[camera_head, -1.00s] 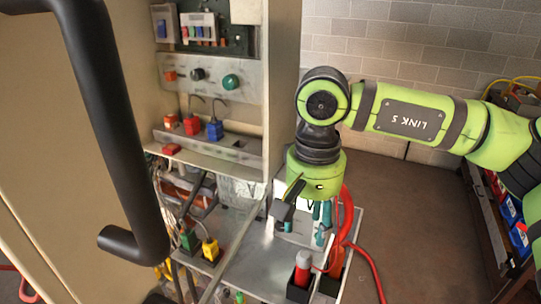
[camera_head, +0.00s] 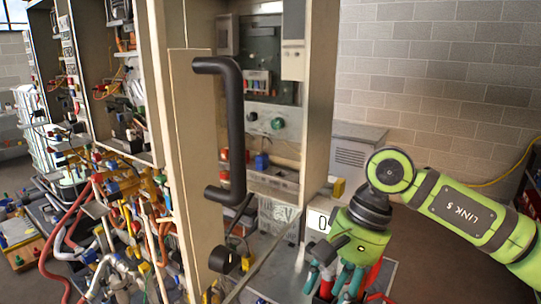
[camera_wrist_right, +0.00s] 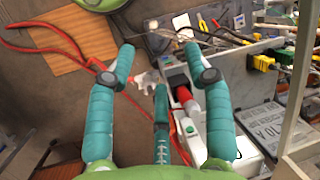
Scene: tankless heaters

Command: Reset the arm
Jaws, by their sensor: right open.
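My right arm (camera_head: 465,212) is light green with dark joints and comes in from the right in the head view. Its gripper (camera_head: 338,281) hangs at the lower middle, in front of the open cabinet's lower shelf. In the right wrist view the gripper (camera_wrist_right: 160,62) has its teal fingers spread wide with nothing between the tips. A red cylinder (camera_wrist_right: 187,98) in a dark holder shows beyond the fingers, apart from any grip. My left gripper is in neither current view.
The cabinet door (camera_head: 194,150) stands open with a large black handle (camera_head: 236,130). A switch panel (camera_head: 270,122) is inside. Crowded racks of pipes and valves (camera_head: 110,200) fill the left. A grey box (camera_head: 355,150) stands by the brick wall.

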